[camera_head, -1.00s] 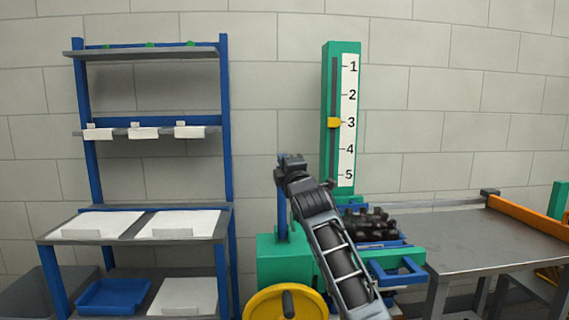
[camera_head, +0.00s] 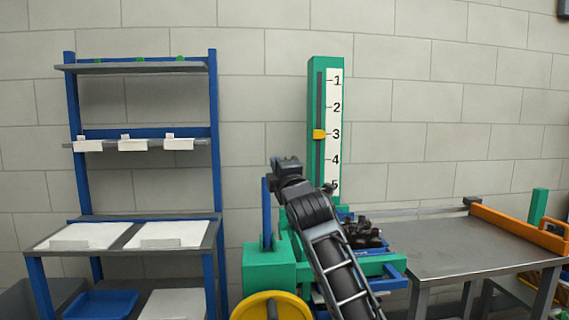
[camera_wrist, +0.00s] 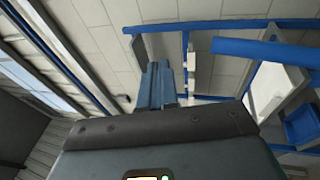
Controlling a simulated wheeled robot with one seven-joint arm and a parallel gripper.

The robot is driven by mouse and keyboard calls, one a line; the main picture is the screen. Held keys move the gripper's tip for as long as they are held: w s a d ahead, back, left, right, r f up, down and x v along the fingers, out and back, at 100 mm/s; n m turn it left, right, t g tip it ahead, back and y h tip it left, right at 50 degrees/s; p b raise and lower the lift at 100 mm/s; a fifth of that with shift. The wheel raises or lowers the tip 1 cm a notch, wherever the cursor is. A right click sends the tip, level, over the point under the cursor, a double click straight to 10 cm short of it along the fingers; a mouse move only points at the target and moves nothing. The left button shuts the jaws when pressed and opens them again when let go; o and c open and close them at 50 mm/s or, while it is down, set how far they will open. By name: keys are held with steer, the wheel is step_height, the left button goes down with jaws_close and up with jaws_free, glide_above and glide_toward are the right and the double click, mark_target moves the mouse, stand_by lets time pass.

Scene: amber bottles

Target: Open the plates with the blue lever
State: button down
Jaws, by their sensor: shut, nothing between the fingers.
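The blue lever (camera_head: 267,213) stands upright on the green machine (camera_head: 270,264), just left of my arm in the head view. My gripper (camera_head: 285,163) is raised near the lever's top, slightly to its right in the picture; I cannot tell whether they touch. In the wrist view my gripper's fingers (camera_wrist: 160,84) are shut and empty. A thick blue bar crosses that view's right side; I cannot tell whether it is the lever. Dark lumpy parts (camera_head: 364,234) on the machine are partly hidden by my arm, and I cannot make out the plates.
A yellow wheel (camera_head: 270,307) is at the machine's front. Its scale (camera_head: 333,120) has a yellow pointer (camera_head: 320,134) near 3. A blue-framed shelf (camera_head: 212,150) with white panels stands left. A grey table (camera_head: 450,244) with an orange rail (camera_head: 518,228) stands right.

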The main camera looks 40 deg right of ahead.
steer(key=shift+s+a+r, duration=0.3)
steer(key=shift+s+r, duration=0.05)
steer(key=shift+s, duration=0.35)
steer(key=shift+s+a+r, duration=0.25)
steer(key=shift+s+r, duration=0.05)
steer(key=shift+s, duration=0.4)
steer(key=shift+s+a+r, duration=0.3)
steer(key=shift+s+r, duration=0.05)
steer(key=shift+s, duration=0.35)
steer(key=s+a+f+m+y, duration=0.1)
steer(key=s+a+f+m, duration=0.2)
steer(key=f, duration=0.5)
steer(key=s+a+f+y, duration=0.2)
steer(key=s+a+f, duration=0.3)
steer(key=f, duration=0.4)
steer(key=s+a+f+m+g+y, duration=0.2)
steer(key=s+a+f+m, duration=0.2)
steer(key=s+a+f, duration=0.65)
steer(key=s+a+f+m+y, duration=0.1)
steer(key=s+a+f+m, duration=0.15)
steer(key=s, duration=0.65)
steer(key=s+a+f+m, duration=0.1)
steer(key=s+f, duration=0.3)
steer(key=s, duration=0.5)
steer(key=s+a+r+m+g+y, duration=0.1)
steer(key=s+r+m+g+y, duration=0.1)
steer(key=s, duration=1.3)
steer(key=shift+s+r+m+g, duration=0.2)
steer(key=shift+r+m+g, duration=0.1)
steer(key=shift+r+m, duration=0.45)
